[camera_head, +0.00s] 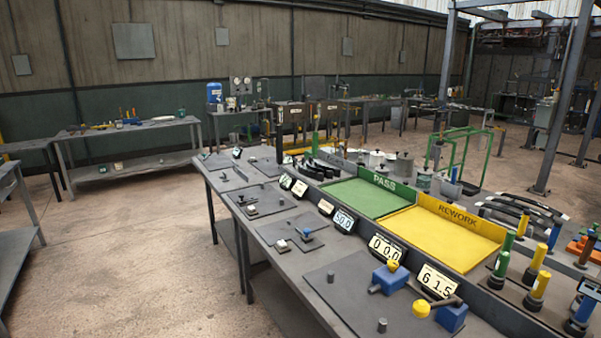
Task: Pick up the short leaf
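Several dark curved strips that look like leaf springs lie in two groups. One group (328,167) rests on the long bench (262,204), to the left of the green PASS tray (366,198). The other group (522,212) lies to the right of the yellow REWORK tray (446,236). I cannot tell from this distance which strip is the short leaf. My gripper is not in view.
Digital displays (386,248) line the bench, with flat plates, small blocks and blue fixtures (388,279) in front. Colored posts (502,258) stand at the right. Another workbench (130,130) stands at the back left. The concrete floor at left is open.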

